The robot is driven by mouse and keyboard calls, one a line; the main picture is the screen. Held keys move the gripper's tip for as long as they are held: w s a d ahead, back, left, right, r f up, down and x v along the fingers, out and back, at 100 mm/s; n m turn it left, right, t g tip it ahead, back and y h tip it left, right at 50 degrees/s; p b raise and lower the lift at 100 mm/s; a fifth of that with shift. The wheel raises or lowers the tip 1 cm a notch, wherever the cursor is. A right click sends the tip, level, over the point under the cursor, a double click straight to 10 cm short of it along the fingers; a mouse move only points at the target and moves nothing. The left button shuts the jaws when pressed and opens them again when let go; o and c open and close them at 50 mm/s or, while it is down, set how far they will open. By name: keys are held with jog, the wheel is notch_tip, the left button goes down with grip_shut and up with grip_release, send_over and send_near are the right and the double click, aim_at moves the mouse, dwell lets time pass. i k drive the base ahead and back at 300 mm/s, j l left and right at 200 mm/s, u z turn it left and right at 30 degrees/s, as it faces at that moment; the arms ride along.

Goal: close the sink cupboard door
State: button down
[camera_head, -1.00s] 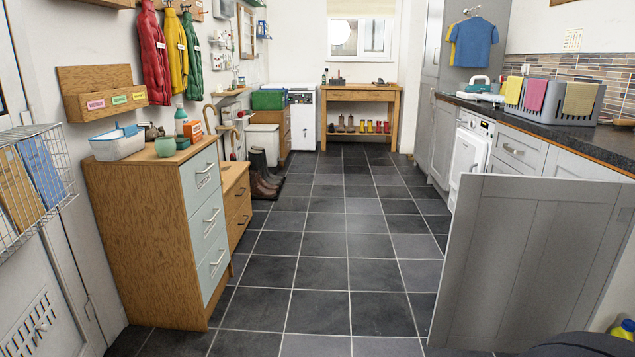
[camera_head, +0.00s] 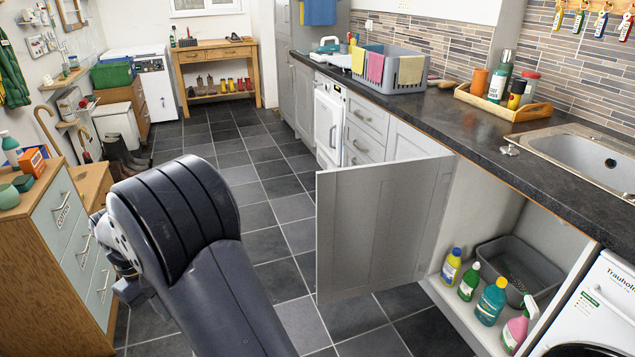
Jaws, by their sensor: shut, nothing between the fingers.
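The sink cupboard door (camera_head: 375,228) is a grey panelled door. It stands wide open, swung out over the floor from the counter front. The open sink cupboard (camera_head: 437,287) is to its right, under the sink (camera_head: 590,155). Several cleaning bottles, among them a teal one (camera_head: 490,302), and a grey tub (camera_head: 520,265) are inside it. My dark arm is in the lower left, well to the left of the door and apart from it. My gripper is not clearly seen; only grey arm parts show behind the dark link.
A white washing machine (camera_head: 597,312) stands right of the cupboard. The dark worktop (camera_head: 455,125) runs above, with a wooden tray (camera_head: 505,108) and a grey basket (camera_head: 402,72). A drawer unit (camera_head: 62,255) is at the left. The tiled floor (camera_head: 270,215) between is clear.

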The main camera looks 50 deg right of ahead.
aim_at(377, 224)
jog(key=i+l+z, duration=0.1)
jog(key=i+l, duration=0.45)
jog(key=l, duration=0.2)
jog(key=i+l+z, duration=0.1)
jog(key=i+l, duration=0.45)
jog(key=l, duration=0.15)
jog(key=i+l+z, duration=0.1)
jog(key=z, duration=1.2)
